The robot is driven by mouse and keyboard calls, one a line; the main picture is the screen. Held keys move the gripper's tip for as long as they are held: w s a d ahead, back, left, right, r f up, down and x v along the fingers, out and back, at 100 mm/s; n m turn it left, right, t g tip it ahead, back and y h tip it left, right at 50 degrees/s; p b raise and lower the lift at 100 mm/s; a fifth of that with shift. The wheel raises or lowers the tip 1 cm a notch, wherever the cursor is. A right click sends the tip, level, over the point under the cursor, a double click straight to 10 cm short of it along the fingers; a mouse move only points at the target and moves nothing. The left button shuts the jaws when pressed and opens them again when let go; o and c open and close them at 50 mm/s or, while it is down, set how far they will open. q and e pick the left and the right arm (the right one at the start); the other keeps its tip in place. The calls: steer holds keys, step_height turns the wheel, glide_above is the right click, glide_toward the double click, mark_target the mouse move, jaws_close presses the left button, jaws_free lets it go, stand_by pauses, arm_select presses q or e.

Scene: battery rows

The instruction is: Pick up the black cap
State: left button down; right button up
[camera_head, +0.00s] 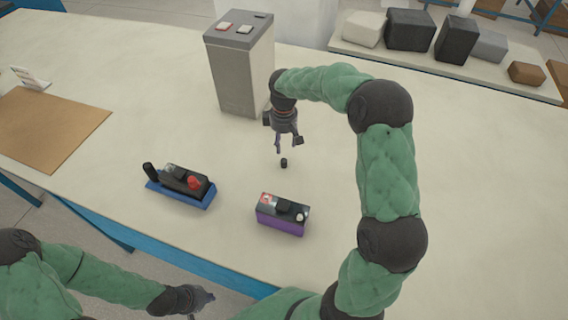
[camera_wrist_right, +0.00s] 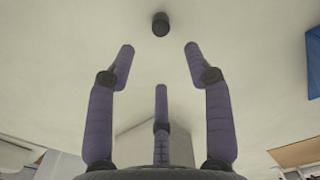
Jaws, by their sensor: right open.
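The small black cap (camera_head: 284,162) stands on the table, just beyond the fingertips of my right gripper (camera_head: 288,147). In the right wrist view the black cap (camera_wrist_right: 160,24) is centred near the top edge, ahead of and apart from the fingers. My right gripper (camera_wrist_right: 158,58) is open and empty, with its fingers spread. My left gripper (camera_head: 203,299) is low at the left, off the table's front edge; its fingers are too small and dark to tell whether they are open.
A grey box (camera_head: 240,70) stands behind. A brown mat (camera_head: 45,128) lies at the left. The table (camera_head: 480,190) right of my right arm is clear.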

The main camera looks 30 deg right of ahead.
steer(key=b, duration=0.1)
glide_above(284, 160)
step_height(284, 160, down, 4)
steer(key=shift+w+f, duration=0.1)
steer(key=shift+w, duration=0.05)
step_height(284, 160, down, 5)
steer(key=shift+b, duration=1.15)
steer(key=c, duration=0.8)
